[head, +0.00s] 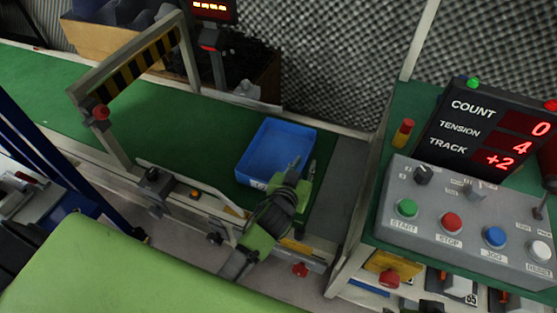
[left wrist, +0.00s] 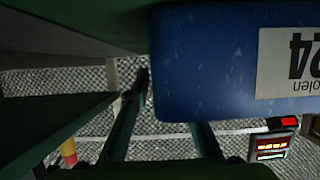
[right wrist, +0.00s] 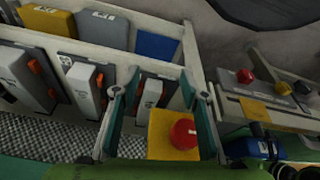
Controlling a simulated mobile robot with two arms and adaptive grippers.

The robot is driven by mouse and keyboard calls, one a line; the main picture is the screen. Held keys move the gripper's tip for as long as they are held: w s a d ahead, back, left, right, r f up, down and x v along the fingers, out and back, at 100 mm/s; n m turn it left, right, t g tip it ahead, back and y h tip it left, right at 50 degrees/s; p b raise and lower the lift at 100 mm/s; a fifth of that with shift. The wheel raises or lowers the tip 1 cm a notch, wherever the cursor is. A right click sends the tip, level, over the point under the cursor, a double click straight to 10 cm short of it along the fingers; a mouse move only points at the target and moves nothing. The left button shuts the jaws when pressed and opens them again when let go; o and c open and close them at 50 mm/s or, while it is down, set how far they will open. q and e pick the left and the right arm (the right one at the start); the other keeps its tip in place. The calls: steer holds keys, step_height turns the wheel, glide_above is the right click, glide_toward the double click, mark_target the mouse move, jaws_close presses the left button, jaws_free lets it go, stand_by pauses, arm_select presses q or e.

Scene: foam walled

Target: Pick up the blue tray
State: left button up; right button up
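The blue tray (head: 272,148) lies on the green conveyor belt in the head view and looks empty. My left gripper (head: 302,167) is at its right front corner, overlapping the right side. In the left wrist view, the tray's blue wall (left wrist: 205,70) with a white label fills the upper right. The left fingers are spread there, with background showing between them; one fingertip is hidden behind the tray. I cannot tell whether they touch it. My right gripper (right wrist: 165,85) is open, with a yellow block and red button (right wrist: 184,134) between its fingers in the view.
A control panel (head: 465,220) with coloured buttons and a count display (head: 490,130) stand right of the belt. A striped barrier frame (head: 140,60) spans the belt at left. A guide rail (head: 190,186) runs along its front edge. Bare belt lies left of the tray.

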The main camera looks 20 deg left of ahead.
arm_select(q)
steer(key=shift+w+f, duration=0.1)
steer(key=shift+w, duration=0.1)
jaws_close()
